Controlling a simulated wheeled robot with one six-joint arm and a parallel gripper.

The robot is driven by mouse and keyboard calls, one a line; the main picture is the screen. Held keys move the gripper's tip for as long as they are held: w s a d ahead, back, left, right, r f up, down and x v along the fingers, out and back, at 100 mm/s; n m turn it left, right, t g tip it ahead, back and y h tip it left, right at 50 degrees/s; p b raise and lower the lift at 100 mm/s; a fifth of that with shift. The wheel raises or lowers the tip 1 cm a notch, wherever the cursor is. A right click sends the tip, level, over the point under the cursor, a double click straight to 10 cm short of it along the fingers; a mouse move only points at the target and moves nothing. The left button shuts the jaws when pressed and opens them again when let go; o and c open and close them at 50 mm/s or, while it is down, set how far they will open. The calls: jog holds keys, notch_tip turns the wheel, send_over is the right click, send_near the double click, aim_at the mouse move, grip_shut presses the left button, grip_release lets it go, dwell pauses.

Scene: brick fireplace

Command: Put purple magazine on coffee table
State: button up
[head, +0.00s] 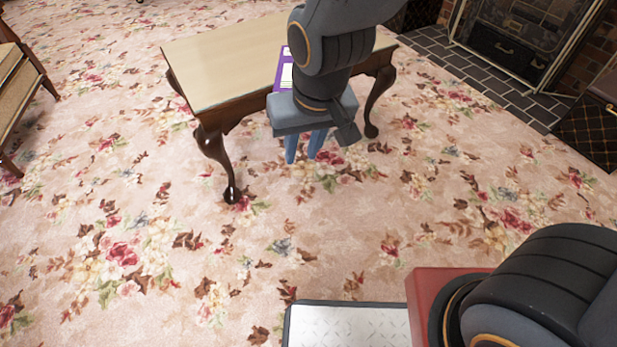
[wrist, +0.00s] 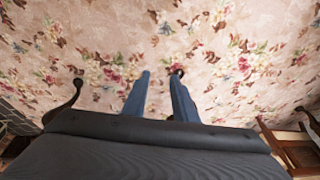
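The coffee table (head: 215,70) has a pale top and dark curved legs and stands on the carpet in the head view. The purple magazine (head: 280,76), with white and yellow patches, shows as a strip beside my arm. It appears to lie on the tabletop near its front edge; my arm hides the rest of it. My gripper (head: 304,150) points down in front of the table's near edge, apart from the magazine. Its blue fingers are spread with nothing between them, as the wrist view also shows (wrist: 161,75). The magazine is not visible in the wrist view.
A wooden chair or seat (head: 22,95) stands at the left. A fireplace screen (head: 520,45) and dark tiled hearth (head: 470,70) are at the upper right, with a dark patterned box (head: 590,130) at the right edge. The floral carpet (head: 130,240) in front of the table is clear.

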jog(key=s+r, duration=0.1)
jog(key=s, duration=0.2)
jog(key=s+d+r+n+g, duration=0.1)
jog(key=s, duration=0.2)
jog(key=s+n+g, duration=0.1)
jog(key=s, duration=0.2)
jog(key=shift+d+r+h, duration=0.25)
jog(key=shift+r+h, duration=0.15)
jog(key=shift+c, duration=1.1)
jog(key=shift+s+d+r+n, duration=0.1)
jog(key=shift+s+n, duration=0.2)
jog(key=shift+s, duration=0.05)
grip_shut()
jog(key=shift+w, duration=0.2)
